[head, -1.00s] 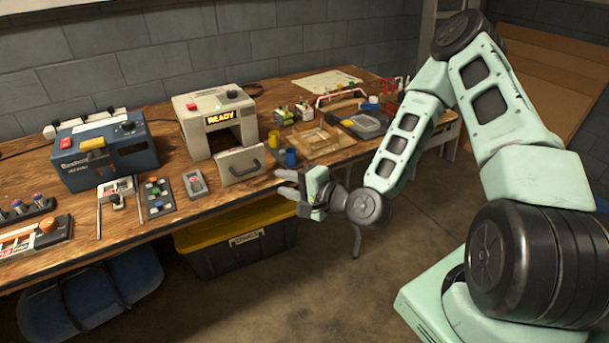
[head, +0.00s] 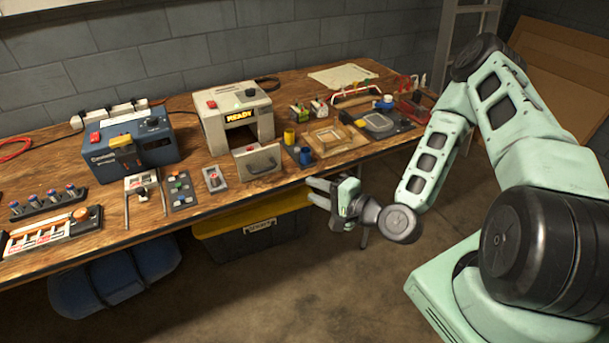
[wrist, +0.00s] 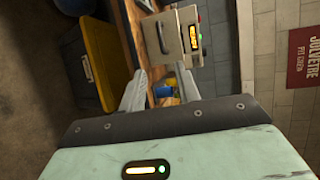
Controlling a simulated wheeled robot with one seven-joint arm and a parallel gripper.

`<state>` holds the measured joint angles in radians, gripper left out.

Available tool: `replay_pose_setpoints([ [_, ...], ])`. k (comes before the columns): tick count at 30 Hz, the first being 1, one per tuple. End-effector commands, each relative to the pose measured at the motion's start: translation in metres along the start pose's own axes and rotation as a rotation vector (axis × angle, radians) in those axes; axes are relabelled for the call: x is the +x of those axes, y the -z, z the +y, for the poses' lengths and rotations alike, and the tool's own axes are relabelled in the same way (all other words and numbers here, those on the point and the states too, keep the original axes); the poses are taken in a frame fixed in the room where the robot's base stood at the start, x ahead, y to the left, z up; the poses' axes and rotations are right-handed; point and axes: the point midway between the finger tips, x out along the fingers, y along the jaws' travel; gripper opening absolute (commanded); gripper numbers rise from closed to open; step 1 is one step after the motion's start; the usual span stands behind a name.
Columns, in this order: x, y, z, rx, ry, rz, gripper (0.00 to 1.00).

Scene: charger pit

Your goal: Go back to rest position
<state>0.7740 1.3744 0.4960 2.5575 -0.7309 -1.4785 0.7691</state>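My gripper (head: 318,193) is in front of the workbench's front edge, in the air over the floor side. Its two fingers are spread apart with nothing between them. In the wrist view the fingers of my gripper (wrist: 146,92) are also apart, with the bench edge and a blue cup (wrist: 190,88) beyond them. My arm is bent on the right of the head view.
The wooden workbench (head: 225,180) holds a white box reading READY (head: 236,115) with its front panel (head: 257,163) lowered, a blue machine (head: 130,150), and a wooden frame (head: 332,138). A yellow-lidded bin (head: 225,237) stands below. The floor in front is clear.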

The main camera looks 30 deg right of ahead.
Motion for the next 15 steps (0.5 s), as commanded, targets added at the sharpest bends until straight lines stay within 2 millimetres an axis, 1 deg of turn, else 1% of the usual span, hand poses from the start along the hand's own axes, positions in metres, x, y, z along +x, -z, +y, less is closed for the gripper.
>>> replay_pose_setpoints([
  [6,0.001,-0.001,0.0,-0.004,-0.002,-0.003,0.33],
  [8,0.003,-0.005,-0.001,-0.035,-0.022,-0.027,0.33],
  [11,0.009,-0.019,0.001,-0.147,-0.095,-0.11,0.33],
  [15,0.015,-0.047,0.005,-0.406,-0.262,-0.289,0.33],
])
